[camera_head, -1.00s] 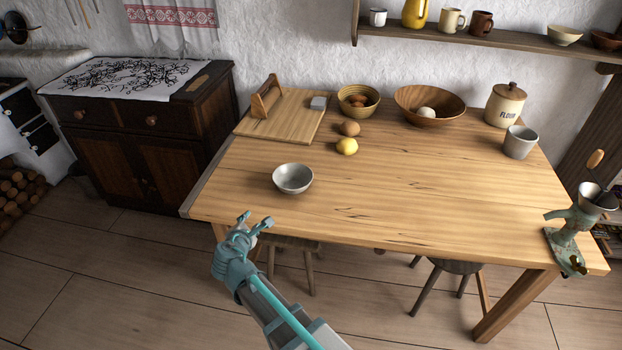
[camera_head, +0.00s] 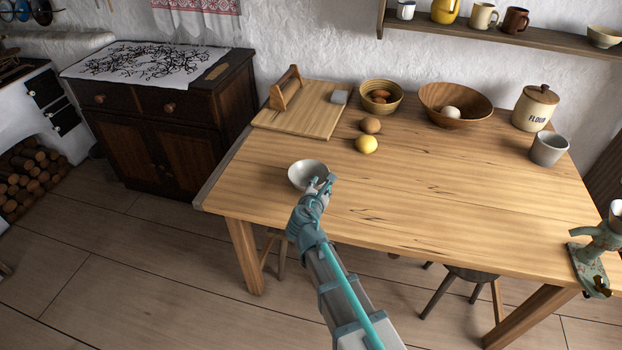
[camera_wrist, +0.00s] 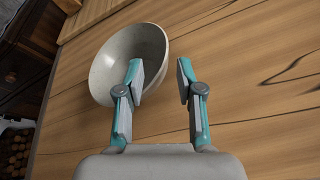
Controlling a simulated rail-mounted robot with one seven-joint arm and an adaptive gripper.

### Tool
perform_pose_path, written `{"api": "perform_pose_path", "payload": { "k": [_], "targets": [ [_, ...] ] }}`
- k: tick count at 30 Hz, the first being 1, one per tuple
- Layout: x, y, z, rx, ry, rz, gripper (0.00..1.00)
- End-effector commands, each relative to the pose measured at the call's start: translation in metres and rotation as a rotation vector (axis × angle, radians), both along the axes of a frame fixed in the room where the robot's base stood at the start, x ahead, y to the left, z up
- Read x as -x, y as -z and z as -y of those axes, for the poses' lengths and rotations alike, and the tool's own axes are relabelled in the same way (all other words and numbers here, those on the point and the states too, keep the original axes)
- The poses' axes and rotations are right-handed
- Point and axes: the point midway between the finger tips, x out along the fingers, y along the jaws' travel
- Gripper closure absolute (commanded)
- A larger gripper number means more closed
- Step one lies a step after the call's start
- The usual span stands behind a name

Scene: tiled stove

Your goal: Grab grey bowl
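The grey bowl (camera_head: 306,173) stands upright on the wooden table near its front left edge. In the wrist view the bowl (camera_wrist: 112,62) lies at the upper left, and its right rim is close to my left finger. My gripper (camera_head: 325,182) is at the bowl's front right side in the head view and covers part of its rim.
A lemon (camera_head: 366,144) and a brown egg-like item (camera_head: 370,125) lie behind the bowl. A cutting board (camera_head: 300,118) is at the back left. A wicker bowl (camera_head: 381,97), a wooden bowl (camera_head: 456,104) and a flour jar (camera_head: 535,107) stand along the back. The table's middle is clear.

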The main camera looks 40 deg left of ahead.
Motion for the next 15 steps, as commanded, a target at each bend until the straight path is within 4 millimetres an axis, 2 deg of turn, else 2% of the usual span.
{"api": "perform_pose_path", "payload": {
  "k": [8,15],
  "targets": [
    [-0.017,0.006,-0.007,0.0,0.001,-0.001,0.63],
    [-0.046,0.018,-0.019,0.0,0.002,-0.001,0.63]
  ]
}}
